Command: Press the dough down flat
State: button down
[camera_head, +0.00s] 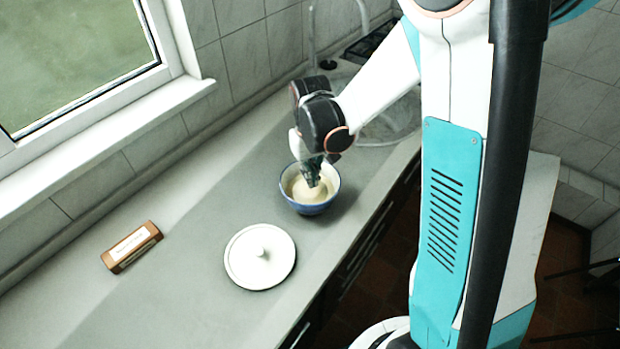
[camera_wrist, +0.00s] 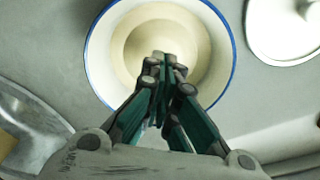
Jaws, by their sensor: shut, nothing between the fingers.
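The dough (camera_head: 309,190) is a pale cream mass inside a blue-rimmed bowl (camera_head: 319,207) on the counter. In the wrist view the dough (camera_wrist: 193,48) shows as a rounded pale disc in the middle of the white bowl (camera_wrist: 98,50). My gripper (camera_head: 312,182) points down into the bowl, and its closed fingertips (camera_wrist: 165,60) are over the dough. The fingers are shut with nothing between them. The fingertips cover part of the dough, and I cannot tell for sure whether they touch it.
A white lid with a knob (camera_head: 260,270) lies on the counter in front of the bowl. A brown box with a pale label (camera_head: 132,247) lies to the left, below the window. A sink (camera_head: 392,122) is behind my arm. The counter's front edge runs close to the bowl.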

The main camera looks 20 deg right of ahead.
jog(key=shift+r+p, duration=1.6)
jog(key=shift+r, duration=1)
